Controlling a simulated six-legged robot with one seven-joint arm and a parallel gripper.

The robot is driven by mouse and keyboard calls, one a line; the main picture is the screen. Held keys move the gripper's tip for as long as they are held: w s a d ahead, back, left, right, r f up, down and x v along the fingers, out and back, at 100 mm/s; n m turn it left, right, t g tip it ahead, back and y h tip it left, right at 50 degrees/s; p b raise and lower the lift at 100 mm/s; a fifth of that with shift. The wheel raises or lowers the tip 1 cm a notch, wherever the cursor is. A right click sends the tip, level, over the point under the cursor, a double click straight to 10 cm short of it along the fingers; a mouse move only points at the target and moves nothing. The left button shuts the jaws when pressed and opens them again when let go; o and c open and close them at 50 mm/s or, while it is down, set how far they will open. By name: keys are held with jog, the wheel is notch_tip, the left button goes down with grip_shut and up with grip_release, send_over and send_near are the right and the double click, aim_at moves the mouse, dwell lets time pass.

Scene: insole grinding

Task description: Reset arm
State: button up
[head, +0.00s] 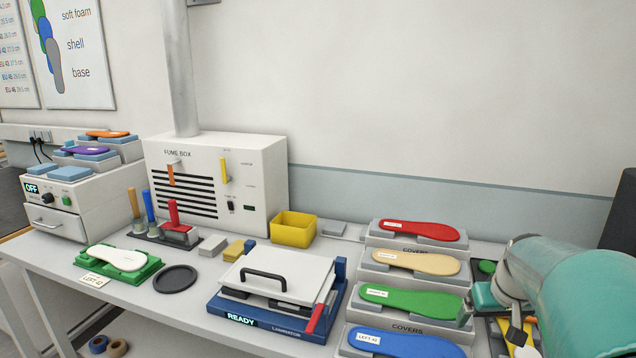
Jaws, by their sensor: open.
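My arm reaches in from the right edge. My gripper (470,308), a teal and grey hand, is beside the toe ends of the green insole (405,302) and the blue insole (400,343) on the covers rack. It is seen from behind and partly hidden by my wrist. It is open, and no object shows in it. I cannot tell whether it touches the rack.
A red insole (420,230) and a tan insole (415,262) lie on the rack's upper steps. Left of it stand the laminator (268,325), a yellow bin (293,229), the fume box (215,185) and a green tray (140,276) with a white insole. My arm hides the table's right end.

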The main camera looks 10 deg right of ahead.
jog(key=s+a+r+n, duration=0.2)
jog(key=a+r, duration=0.1)
jog(key=a, duration=1.4)
jog(key=s+a+n+t+y, duration=0.1)
jog(key=s+a, duration=0.8)
jog(key=a, duration=0.3)
jog(key=shift+f+t+y, duration=0.2)
jog(key=shift+t+y, duration=0.1)
jog(key=shift+y, duration=0.1)
